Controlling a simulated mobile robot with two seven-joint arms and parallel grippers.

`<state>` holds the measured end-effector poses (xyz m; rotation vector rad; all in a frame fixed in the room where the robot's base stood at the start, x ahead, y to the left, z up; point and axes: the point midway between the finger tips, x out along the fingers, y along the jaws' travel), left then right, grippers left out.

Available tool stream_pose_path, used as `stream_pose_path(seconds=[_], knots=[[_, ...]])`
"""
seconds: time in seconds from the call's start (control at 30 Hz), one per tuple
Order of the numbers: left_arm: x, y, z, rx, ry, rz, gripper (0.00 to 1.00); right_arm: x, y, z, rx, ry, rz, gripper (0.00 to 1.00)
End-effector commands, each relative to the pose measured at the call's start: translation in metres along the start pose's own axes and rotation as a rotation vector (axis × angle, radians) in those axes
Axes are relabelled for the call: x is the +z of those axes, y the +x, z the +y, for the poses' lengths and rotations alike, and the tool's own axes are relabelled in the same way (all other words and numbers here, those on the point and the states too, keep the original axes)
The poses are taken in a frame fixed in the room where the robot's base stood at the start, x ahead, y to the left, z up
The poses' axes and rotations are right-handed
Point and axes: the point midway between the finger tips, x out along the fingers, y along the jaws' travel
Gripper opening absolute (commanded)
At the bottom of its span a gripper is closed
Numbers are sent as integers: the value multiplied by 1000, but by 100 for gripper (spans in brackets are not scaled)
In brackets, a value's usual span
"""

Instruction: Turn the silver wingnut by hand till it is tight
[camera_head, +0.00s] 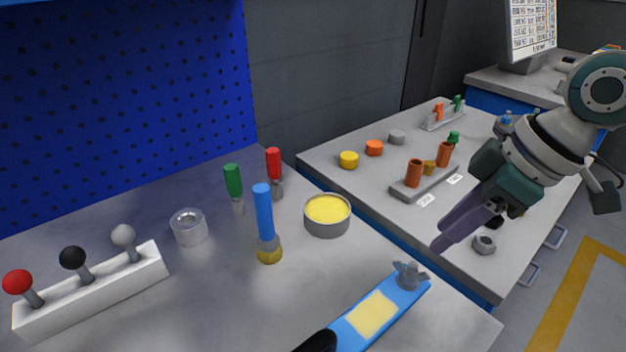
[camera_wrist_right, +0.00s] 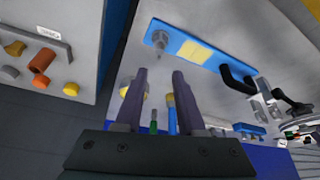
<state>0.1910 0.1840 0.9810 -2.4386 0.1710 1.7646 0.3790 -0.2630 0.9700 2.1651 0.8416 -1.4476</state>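The silver wingnut (camera_head: 408,275) sits at the right end of a blue bar (camera_head: 412,294) on the bench, and its wings stick up. In the right wrist view the wingnut (camera_wrist_right: 160,38) lies beyond the fingertips, left of centre, on the blue bar (camera_wrist_right: 185,45). My right gripper (camera_head: 440,243) is above and to the right of the wingnut in the head view, apart from it. The right wrist view shows its two fingers (camera_wrist_right: 159,72) spread with nothing held between them. My left gripper does not show clearly in either view.
A white block with knobbed levers (camera_head: 95,292) is at left. A second bench (camera_head: 330,158) with small parts stands across a gap.

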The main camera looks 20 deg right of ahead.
Motion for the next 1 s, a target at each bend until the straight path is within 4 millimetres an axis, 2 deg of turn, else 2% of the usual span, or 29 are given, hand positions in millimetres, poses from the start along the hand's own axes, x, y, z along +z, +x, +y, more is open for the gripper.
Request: stream_pose_path(seconds=[0.17,0.4,0.5,0.7,0.97,1.0], knots=[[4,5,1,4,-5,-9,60,0,24,0,-2,3,0,39],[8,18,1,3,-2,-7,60,1,72,0,-1,2,0,39],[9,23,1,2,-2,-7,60,1,86,0,-1,2,0,39],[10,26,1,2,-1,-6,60,0,97,0,0,0,0,39],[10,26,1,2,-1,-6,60,0,98,0,0,0,0,39],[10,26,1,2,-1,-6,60,0,97,0,0,0,0,34]])
